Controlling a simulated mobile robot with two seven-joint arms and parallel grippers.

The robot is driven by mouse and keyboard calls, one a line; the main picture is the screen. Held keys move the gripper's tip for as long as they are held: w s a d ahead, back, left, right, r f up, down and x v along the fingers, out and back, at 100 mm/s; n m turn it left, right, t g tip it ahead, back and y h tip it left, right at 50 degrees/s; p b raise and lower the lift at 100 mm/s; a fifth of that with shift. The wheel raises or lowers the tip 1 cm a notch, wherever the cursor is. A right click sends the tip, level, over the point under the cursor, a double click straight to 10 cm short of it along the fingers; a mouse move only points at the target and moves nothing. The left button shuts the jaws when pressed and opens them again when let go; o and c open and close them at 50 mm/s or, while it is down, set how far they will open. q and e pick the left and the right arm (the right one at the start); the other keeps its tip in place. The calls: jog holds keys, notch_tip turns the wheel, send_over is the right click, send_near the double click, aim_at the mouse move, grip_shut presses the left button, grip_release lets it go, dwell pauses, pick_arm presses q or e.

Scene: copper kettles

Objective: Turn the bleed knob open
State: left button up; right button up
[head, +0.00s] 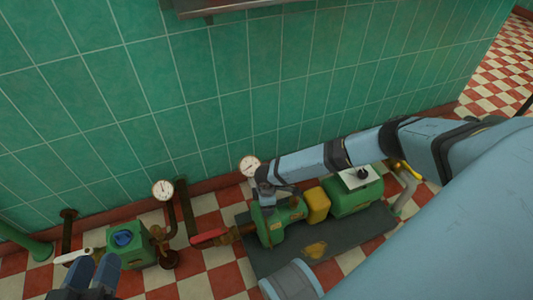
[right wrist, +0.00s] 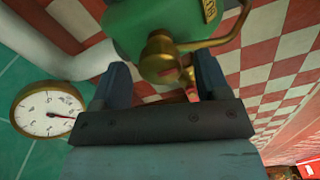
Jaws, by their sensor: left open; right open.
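My right gripper (right wrist: 162,66) is open, with one finger on each side of the fitting. In the head view its arm reaches over the pump and hides part of it. My left gripper (head: 96,264) is open and empty, low at the left.
Gauges hang left (head: 162,189) and near the pump (head: 249,166). A green tiled wall closes the back.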

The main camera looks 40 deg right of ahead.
jog(key=shift+c, duration=0.5)
jog(key=c, duration=0.8)
jog(key=shift+c, duration=0.2)
